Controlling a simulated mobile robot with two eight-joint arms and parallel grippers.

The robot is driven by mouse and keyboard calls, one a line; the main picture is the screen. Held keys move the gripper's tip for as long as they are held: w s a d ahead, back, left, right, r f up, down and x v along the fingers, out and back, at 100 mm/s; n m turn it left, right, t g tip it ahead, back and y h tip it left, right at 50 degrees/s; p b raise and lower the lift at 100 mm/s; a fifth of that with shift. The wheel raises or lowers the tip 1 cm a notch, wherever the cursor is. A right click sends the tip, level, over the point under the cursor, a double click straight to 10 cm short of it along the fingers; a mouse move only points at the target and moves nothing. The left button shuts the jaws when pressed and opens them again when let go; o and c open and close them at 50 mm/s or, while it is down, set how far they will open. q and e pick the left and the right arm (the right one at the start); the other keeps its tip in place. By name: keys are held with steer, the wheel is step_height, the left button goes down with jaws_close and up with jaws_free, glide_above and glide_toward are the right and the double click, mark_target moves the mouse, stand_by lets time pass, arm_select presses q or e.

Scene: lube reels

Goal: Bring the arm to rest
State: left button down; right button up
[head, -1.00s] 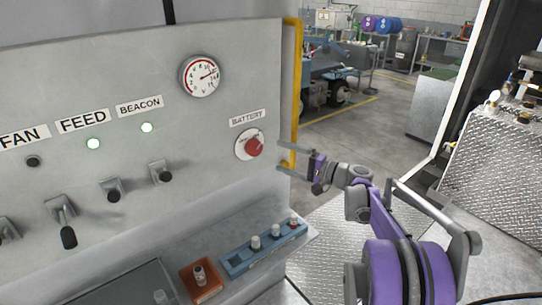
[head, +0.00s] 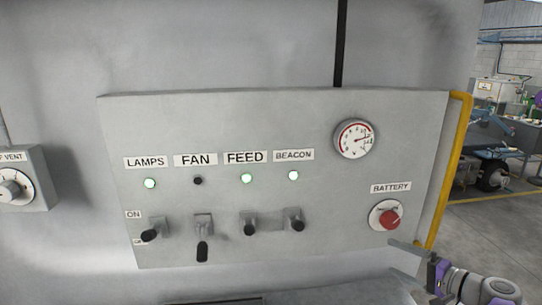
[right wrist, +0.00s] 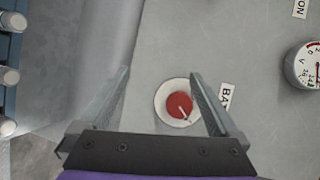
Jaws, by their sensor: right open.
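My right gripper (head: 400,256) is at the lower right of the head view, just below and to the right of the red battery knob (head: 390,219). It is open and empty. In the right wrist view its two fingers (right wrist: 160,73) stand apart, and the red knob (right wrist: 180,104) on its white round plate shows between them. The fingers look clear of the knob, but the exact gap in depth is hard to tell. Part of my right arm is cut off at the frame's edge. My left gripper is not in view.
The grey panel (head: 330,240) carries levers under LAMPS, FAN, FEED and BEACON; the fan light (head: 198,181) is dark, the others green. A gauge (head: 354,139) sits above. A yellow rail (head: 452,170) edges the panel's right side. A vent dial (head: 12,188) is at left.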

steer(key=s+a+f+n+g+h, duration=0.1)
steer(key=s+a+f+n+g, duration=0.35)
steer(key=a, duration=0.75)
steer(key=s+a+f+n+g+h, duration=0.1)
steer(key=s+a+f+n+h, duration=0.1)
steer(key=s+f, duration=0.2)
steer(key=s+a+f+n+g+h, duration=0.1)
steer(key=s+f, duration=0.3)
steer(key=s, duration=0.7)
steer(key=s+a+f+n+g+h, duration=0.1)
steer(key=s+a+f+n+h, duration=0.2)
steer(key=s, duration=0.5)
step_height(320, 180, down, 2)
steer(key=shift+n+h, duration=0.35)
steer(key=shift+h, duration=0.25)
